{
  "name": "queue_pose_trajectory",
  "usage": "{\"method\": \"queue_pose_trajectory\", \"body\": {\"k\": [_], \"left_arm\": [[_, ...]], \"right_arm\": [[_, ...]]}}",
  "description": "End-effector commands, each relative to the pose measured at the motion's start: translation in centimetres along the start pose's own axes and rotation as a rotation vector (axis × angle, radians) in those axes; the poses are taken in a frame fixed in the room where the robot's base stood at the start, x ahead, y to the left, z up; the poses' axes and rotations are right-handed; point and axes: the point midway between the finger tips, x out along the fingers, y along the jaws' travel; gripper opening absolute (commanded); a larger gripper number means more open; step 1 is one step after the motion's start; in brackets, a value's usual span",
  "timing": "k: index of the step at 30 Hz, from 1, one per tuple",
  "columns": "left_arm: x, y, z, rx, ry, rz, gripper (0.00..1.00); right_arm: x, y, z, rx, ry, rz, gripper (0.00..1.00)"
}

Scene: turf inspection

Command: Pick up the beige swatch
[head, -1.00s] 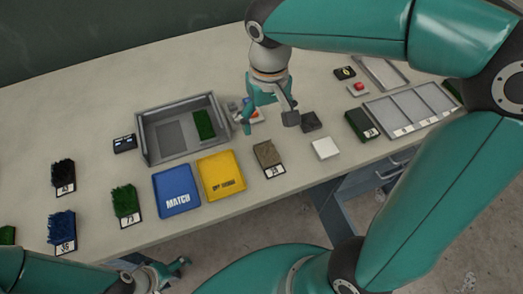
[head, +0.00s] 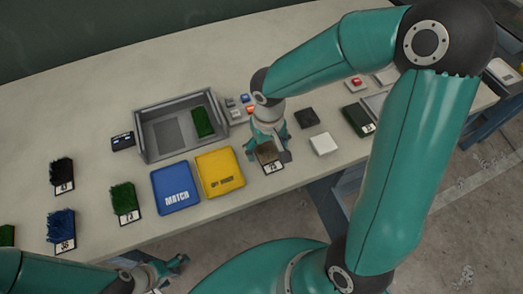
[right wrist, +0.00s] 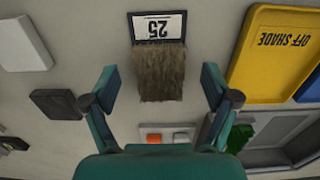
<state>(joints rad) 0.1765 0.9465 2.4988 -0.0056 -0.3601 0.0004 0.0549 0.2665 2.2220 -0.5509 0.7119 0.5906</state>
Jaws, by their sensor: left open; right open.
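The beige swatch (head: 268,155) lies on the table just right of the yellow tray, its number label toward the near edge. In the right wrist view the swatch (right wrist: 160,72) shows its tufted pile and a label reading 25. My right gripper (head: 268,150) is open over the swatch and partly hides it in the head view. In the right wrist view its fingers (right wrist: 160,95) stand apart on either side of the pile, not touching it. My left gripper (head: 165,270) is open and empty at the lower left, off the table's near edge.
The yellow OFF SHADE tray (head: 220,172) and blue MATCH tray (head: 175,188) lie left of the swatch. A grey bin (head: 165,140) holding a green piece stands behind them. A white block (head: 323,144) and dark block (head: 306,118) lie to the right.

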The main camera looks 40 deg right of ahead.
Motion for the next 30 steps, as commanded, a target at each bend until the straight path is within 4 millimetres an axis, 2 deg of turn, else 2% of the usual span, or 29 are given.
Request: {"method": "queue_pose_trajectory", "body": {"k": [3,10,18,30], "left_arm": [[0.01,0.0,0.01,0.0,0.0,0.0,0.85],[0.02,-0.01,0.01,0.0,0.0,0.0,0.85],[0.02,-0.01,0.01,0.0,0.0,0.0,0.85],[0.0,0.0,0.01,0.0,0.0,0.0,0.85]], "right_arm": [[0.87,0.02,0.03,0.001,-0.001,-0.001,0.86],[0.92,0.01,0.0,0.001,0.001,-0.001,0.85],[0.89,0.0,0.0,0.0,0.001,-0.001,0.42],[0.66,-0.02,-0.04,0.0,0.002,-0.001,0.41]]}}
